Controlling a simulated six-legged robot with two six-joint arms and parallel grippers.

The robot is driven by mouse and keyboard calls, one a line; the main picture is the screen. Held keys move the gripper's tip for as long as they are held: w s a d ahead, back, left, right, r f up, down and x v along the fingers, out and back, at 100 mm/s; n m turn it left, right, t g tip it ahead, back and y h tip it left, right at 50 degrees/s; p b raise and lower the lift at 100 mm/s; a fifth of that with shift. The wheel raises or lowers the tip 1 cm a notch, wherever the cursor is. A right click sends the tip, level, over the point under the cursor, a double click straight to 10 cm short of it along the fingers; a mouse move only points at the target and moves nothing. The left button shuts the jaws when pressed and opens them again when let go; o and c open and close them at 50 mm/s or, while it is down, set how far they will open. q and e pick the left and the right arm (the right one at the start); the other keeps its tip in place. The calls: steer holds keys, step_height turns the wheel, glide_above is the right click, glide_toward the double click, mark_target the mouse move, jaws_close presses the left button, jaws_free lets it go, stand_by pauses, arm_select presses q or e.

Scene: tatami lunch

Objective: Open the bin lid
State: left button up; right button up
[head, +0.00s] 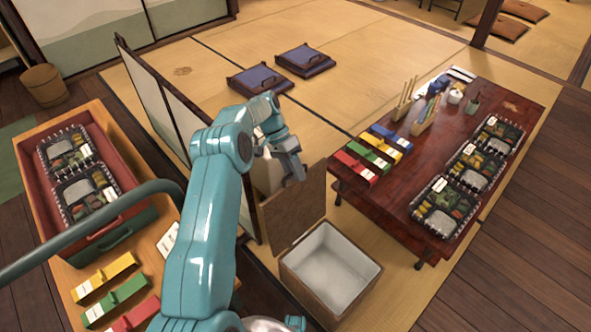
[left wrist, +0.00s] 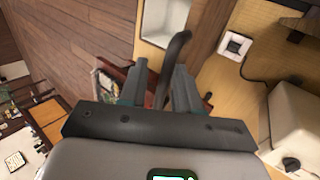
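The bin (head: 350,290) stands on the tatami with its white inside showing. Its brown lid (head: 290,212) stands steeply raised along the bin's far left side. My left gripper (head: 293,170) is just above the lid's upper edge in the head view. In the left wrist view its two fingers (left wrist: 162,85) are apart, and a dark curved bar (left wrist: 178,45) passes between them with gaps showing. The wrist view also shows the lid (left wrist: 208,35) and part of the white bin inside (left wrist: 163,18). Whether a finger touches the bar is unclear.
A low dark red table (head: 385,200) with bento boxes and coloured boxes stands right of the bin. A wooden counter (head: 70,280) with a red tray (head: 115,175) is at the left. A folding screen (head: 150,95) stands behind my left arm.

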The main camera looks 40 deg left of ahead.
arm_select(q)
steer(key=shift+w+d+f, duration=0.1)
steer(key=shift+w, duration=0.1)
steer(key=p+v, duration=0.2)
steer(key=v, duration=0.5)
steer(key=shift+r+p, duration=0.3)
steer(key=shift+p, duration=0.05)
steer(key=shift+s, duration=0.1)
